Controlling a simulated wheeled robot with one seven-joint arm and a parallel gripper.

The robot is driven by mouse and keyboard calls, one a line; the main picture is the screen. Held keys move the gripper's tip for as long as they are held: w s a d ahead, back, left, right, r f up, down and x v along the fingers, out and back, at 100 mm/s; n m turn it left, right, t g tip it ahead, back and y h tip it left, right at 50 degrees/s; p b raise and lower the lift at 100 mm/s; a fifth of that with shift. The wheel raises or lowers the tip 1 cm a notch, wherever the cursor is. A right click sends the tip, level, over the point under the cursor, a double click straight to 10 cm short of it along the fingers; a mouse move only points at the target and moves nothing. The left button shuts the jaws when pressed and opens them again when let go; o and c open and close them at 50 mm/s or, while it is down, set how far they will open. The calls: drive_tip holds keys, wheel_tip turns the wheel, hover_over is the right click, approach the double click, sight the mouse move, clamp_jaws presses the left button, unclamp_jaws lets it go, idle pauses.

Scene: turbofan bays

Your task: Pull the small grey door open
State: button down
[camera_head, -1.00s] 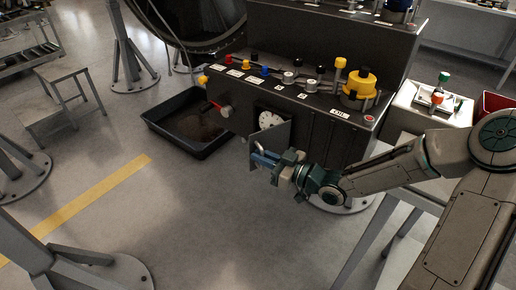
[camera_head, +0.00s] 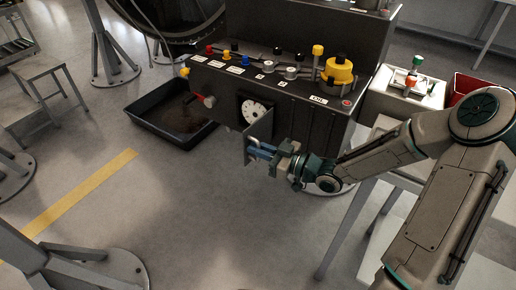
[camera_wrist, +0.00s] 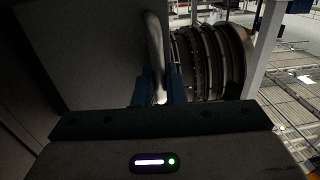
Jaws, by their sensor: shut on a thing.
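The small grey door (camera_head: 259,131) stands swung out from the front of the dark console, beside a white round dial (camera_head: 256,112) that shows in the opening. My gripper (camera_head: 258,152) is at the door's outer side, with its blue fingers shut on the door's handle. In the wrist view the door (camera_wrist: 85,50) fills the upper left as a dark flat panel. There the pale upright handle (camera_wrist: 155,50) runs down between the blue fingertips (camera_wrist: 158,88). The hinge of the door is not clearly visible.
The console (camera_head: 310,115) carries several coloured knobs and a yellow valve cap (camera_head: 339,72) on top. A red-handled valve (camera_head: 205,99) sticks out left of the dial. A black drip tray (camera_head: 170,135) lies on the floor at left. Floor in front of the door is clear.

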drive_tip(key=c, duration=1.9)
unclamp_jaws()
drive_tip(key=shift+d, duration=0.1)
drive_tip(key=v, duration=0.7)
drive_tip(key=shift+s+d, duration=0.15)
drive_tip(key=shift+o, duration=0.5)
